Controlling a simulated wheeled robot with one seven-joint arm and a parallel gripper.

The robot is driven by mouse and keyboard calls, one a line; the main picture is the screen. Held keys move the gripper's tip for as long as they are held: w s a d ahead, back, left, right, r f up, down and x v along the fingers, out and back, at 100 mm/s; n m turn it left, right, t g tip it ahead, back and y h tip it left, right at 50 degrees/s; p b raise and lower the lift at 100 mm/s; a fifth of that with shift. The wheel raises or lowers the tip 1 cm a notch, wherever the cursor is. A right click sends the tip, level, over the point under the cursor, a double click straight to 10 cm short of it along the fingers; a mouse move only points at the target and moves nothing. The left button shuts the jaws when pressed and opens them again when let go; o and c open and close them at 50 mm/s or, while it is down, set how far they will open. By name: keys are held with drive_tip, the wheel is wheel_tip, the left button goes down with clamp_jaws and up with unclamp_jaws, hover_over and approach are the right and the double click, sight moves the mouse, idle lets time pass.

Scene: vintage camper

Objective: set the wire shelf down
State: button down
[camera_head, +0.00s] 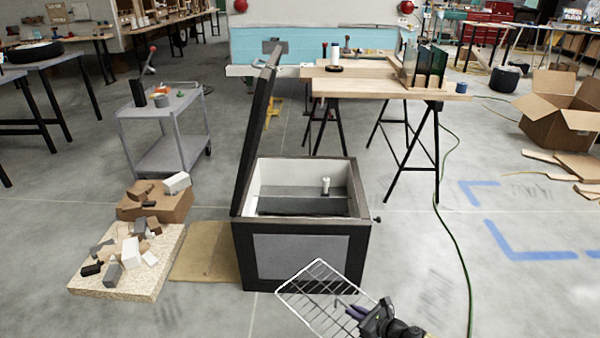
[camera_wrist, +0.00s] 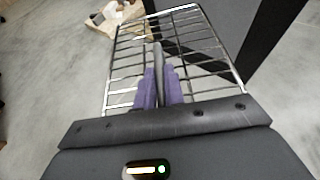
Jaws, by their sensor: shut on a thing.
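The wire shelf (camera_head: 318,295) is a silver wire grid with a bright rim. It is held tilted in front of the dark open-topped box, at the lower middle of the head view. My gripper (camera_head: 352,309) is shut on the shelf near its right end. In the wrist view the shelf (camera_wrist: 197,50) stretches away from my gripper (camera_wrist: 158,85), whose purple fingers close on a middle bar. The box (camera_head: 300,257) has a pale lining, a grey front panel and its lid (camera_head: 258,130) standing up at the left. Part of its floor is hidden by the front wall.
A small white cylinder (camera_head: 325,186) stands inside the box. Left of it are a tan mat (camera_head: 205,258) and a speckled board (camera_head: 95,278) with loose blocks. A grey cart (camera_head: 165,150) and a wooden worktable (camera_head: 350,87) stand behind. Floor at the right is mostly clear, crossed by a green hose (camera_head: 462,250).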

drive_tip(key=shift+w+a+r+m+t+h, duration=0.2)
drive_tip(key=shift+w+m+t+h, duration=0.4)
drive_tip(key=shift+m+h, duration=0.1)
drive_tip(key=shift+w+a+r+m+t+h, duration=0.15)
drive_tip(key=shift+w+r+m+t+h, duration=0.2)
drive_tip(key=shift+m+h, duration=0.25)
drive_tip(key=shift+w+a+r+m+t+h, duration=0.25)
drive_tip(key=shift+w+r+m+t+h, duration=0.2)
drive_tip(key=shift+w+r+m+h, duration=0.4)
drive_tip(key=s+r+m+h+p, duration=0.2)
drive_tip(key=s+r+p, duration=0.2)
drive_tip(key=r+p, duration=1)
drive_tip(key=s+r+m+h+p, duration=0.2)
drive_tip(key=s+r+h+p, duration=0.1)
drive_tip(key=r+p, duration=1.2)
wheel_tip(320, 180, up, 2)
drive_tip(key=shift+s+a+r+t, duration=0.15)
drive_tip(key=shift+s+a+t, duration=0.2)
drive_tip(key=shift+s+t, duration=0.1)
drive_tip(key=d, duration=0.7)
